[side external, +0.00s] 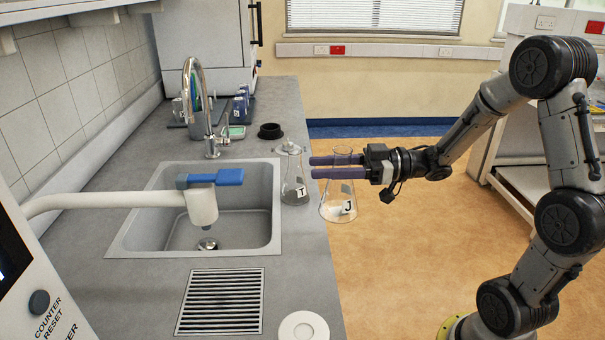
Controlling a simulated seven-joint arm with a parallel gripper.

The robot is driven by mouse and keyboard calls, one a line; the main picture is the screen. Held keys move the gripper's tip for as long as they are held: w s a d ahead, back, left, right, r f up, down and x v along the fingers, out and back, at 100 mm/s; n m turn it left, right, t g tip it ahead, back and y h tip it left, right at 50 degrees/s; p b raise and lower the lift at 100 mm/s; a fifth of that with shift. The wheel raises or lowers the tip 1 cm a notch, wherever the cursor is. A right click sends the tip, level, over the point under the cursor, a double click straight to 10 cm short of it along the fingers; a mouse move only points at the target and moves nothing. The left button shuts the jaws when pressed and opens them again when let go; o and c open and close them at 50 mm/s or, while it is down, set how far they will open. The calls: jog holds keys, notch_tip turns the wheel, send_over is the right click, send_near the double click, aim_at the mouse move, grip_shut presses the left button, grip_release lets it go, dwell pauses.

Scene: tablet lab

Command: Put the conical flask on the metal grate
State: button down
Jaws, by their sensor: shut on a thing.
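A clear glass conical flask marked J (331,212) hangs upright just off the counter's right edge, with floor behind it. My gripper (322,167) is shut on its neck, its purple fingers pointing left across the glass. A second conical flask marked T (293,190) stands on the counter beside the sink, just left of my fingertips. The metal grate (221,302), a dark slotted square, is set in the counter in front of the sink and has nothing on it.
The sink (150,225) has a tall curved tap (187,72) and a white pipe with a blue handle (228,177) over it. A white round disc (304,329) lies right of the grate. A black ring (269,131) and blue racks (240,105) stand farther back.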

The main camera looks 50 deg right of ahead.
aim_at(341, 163)
jog(key=s, duration=0.1)
jog(key=s+r, duration=0.1)
jog(key=s, duration=0.2)
jog(key=shift+r, duration=0.4)
jog(key=shift+d+r, duration=0.15)
jog(key=shift+r, duration=0.05)
jog(key=shift+w+f+n+g+y, duration=0.15)
jog(key=shift+w+n+g+y, duration=0.15)
jog(key=shift+w+g, duration=0.1)
jog(key=w+a+f+n+g+y, duration=0.45)
jog(key=a+f+g, duration=0.25)
jog(key=a+f, duration=0.3)
jog(key=f+x, duration=0.1)
jog(key=x, duration=0.7)
jog(key=w+f+x, duration=0.1)
jog(key=f+x, duration=0.1)
jog(key=x, duration=0.7)
jog(key=shift+f+n+h, duration=0.35)
jog(key=shift+w+f, duration=0.1)
jog(key=shift+f, duration=0.05)
